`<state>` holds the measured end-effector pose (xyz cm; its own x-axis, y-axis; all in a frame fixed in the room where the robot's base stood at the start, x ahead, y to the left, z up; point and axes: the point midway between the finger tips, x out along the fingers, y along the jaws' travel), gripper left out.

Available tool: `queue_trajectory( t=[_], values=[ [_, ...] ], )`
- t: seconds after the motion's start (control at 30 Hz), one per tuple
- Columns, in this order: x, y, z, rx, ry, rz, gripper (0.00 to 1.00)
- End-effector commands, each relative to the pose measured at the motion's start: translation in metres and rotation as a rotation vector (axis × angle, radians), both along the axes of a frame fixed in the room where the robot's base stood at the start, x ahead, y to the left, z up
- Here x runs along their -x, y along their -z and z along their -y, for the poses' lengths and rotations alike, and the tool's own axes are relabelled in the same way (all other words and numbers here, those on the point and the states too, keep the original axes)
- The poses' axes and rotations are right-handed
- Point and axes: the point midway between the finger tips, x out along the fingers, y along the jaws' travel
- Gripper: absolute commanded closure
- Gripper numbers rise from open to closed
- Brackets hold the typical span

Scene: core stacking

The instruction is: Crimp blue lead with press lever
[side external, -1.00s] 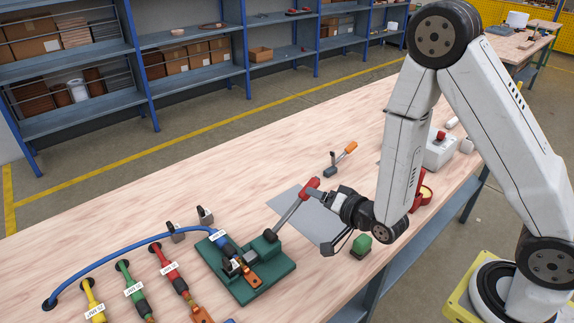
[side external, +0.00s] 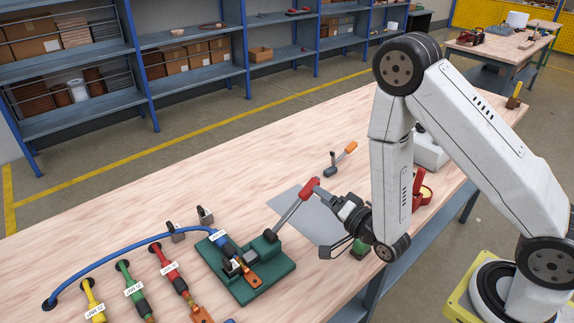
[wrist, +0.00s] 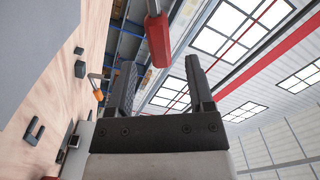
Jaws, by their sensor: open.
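The press (side external: 270,282) is a dark green base on the bench. Its lever (side external: 292,214) is a grey bar tilted up to the right, with a red handle (side external: 309,188). The blue lead (side external: 120,250) runs across the bench into the press, and its copper lug (side external: 254,279) lies over the base. My gripper (side external: 324,197) is beside the handle on its right. In the wrist view the fingers are open, and the red handle (wrist: 157,40) lies at or just beyond the fingertips, roughly centred between them. Whether they touch it I cannot tell.
Yellow (side external: 93,303), green (side external: 133,290) and red (side external: 170,270) leads lie left of the press. A grey mat (side external: 318,224) lies behind the lever. A green object (side external: 358,251) is partly hidden by my wrist. An orange-handled tool (side external: 341,158) lies farther back.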

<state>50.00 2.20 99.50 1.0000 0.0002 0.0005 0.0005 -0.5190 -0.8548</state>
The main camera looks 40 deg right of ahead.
Motion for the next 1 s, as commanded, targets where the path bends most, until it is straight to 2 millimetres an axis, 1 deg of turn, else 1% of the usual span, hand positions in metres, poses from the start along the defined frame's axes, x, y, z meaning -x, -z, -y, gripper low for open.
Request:
queue_trajectory(
  t=[0.17,0.4,0.6,0.77,1.0],
  values=[
    [-0.018,-0.001,0.000,0.000,0.001,0.003,0.32],
    [-0.047,-0.001,0.000,0.001,0.001,0.003,0.32],
    [-0.064,0.000,0.000,0.001,0.001,0.001,0.32],
    [-0.070,0.000,0.000,0.001,0.000,-0.001,0.32],
    [-0.070,0.000,0.000,0.001,0.000,-0.001,0.32]
  ],
)
